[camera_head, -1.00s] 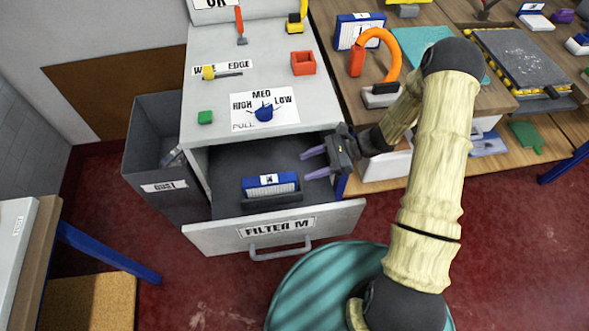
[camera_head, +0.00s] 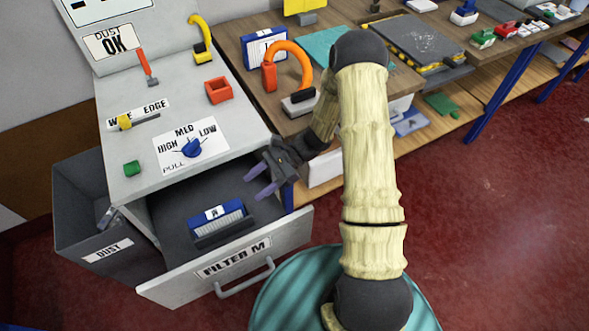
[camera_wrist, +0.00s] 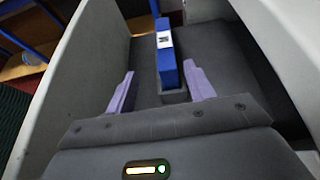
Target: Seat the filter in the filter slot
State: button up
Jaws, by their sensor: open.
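A blue filter with white pleats and a white label (camera_head: 214,214) stands in the open drawer marked FILTER M (camera_head: 296,238). A dark grey slot block (camera_head: 222,238) is at its lower front side; I cannot tell how deep the filter sits in it. My gripper (camera_head: 252,184) is open and empty over the drawer, right of and behind the filter and apart from it. In the wrist view the blue filter (camera_wrist: 166,62) and grey slot (camera_wrist: 174,97) appear between the two purple fingers of my gripper (camera_wrist: 159,70), which are not closed on it.
The grey cabinet top (camera_head: 118,92) has a blue knob (camera_head: 191,147), a green block (camera_head: 132,168) and a red box (camera_head: 218,90). A grey DUST bin (camera_head: 72,205) stands left of the drawer. Another blue-and-white panel (camera_head: 266,48) and an orange hooked tool (camera_head: 268,76) are on the bench.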

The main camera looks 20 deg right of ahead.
jog(key=s+d+r+n+t+h, duration=0.3)
jog(key=s+d+r+n+h, duration=0.2)
jog(key=d+r+n+h, duration=0.1)
jog(key=s+d+r+n+t+h, duration=0.3)
jog(key=d+r+n+h, duration=0.3)
jog(key=r+n, duration=0.2)
notch_tip(320, 180, up, 2)
jog(key=shift+s+r+n+h, duration=0.15)
jog(key=shift+s+n+h, duration=0.25)
jog(key=shift+s, duration=0.5)
jog(key=w+p+v, duration=0.2)
jog(key=p+v, duration=0.7)
jog(key=shift+r, duration=0.2)
